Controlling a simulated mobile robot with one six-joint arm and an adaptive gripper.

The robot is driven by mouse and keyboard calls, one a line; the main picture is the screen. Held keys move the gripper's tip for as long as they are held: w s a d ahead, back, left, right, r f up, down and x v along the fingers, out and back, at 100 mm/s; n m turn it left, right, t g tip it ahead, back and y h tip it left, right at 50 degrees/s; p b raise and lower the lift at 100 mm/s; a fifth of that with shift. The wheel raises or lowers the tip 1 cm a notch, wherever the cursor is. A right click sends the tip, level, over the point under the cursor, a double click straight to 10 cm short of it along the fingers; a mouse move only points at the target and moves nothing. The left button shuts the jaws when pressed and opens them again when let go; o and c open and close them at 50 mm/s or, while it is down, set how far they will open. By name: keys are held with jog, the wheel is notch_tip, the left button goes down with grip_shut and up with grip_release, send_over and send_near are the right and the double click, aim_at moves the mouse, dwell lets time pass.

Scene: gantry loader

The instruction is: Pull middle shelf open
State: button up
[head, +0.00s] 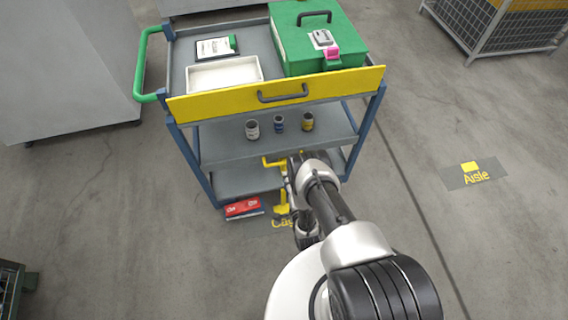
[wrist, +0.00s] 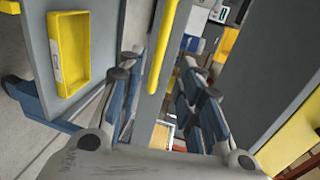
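The trolley has a blue frame and three levels. Its grey middle shelf (head: 225,142) carries three small cans: a grey one (head: 252,130), a blue one (head: 279,123) and a dark yellow one (head: 308,122). A yellow bar, seemingly a handle (head: 272,163), shows below the shelf's front, partly hidden by my arm. In the wrist view a yellow bar (wrist: 183,68) stands ahead, toward the right finger. My gripper (wrist: 160,75) is open, with nothing seen held between its fingers. I cannot tell whether it touches the bar.
The trolley top has a yellow front with a dark handle (head: 283,94), a white tray (head: 224,73) and a green case (head: 318,45). A red box (head: 243,207) lies low at the trolley's front. A wire cage (head: 500,30) stands back right. The right floor is clear.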

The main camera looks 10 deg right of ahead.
aim_at(284, 162)
jog(key=b+x, duration=0.3)
jog(key=x, duration=0.7)
jog(key=shift+w, duration=0.15)
grip_shut()
dwell(0.4)
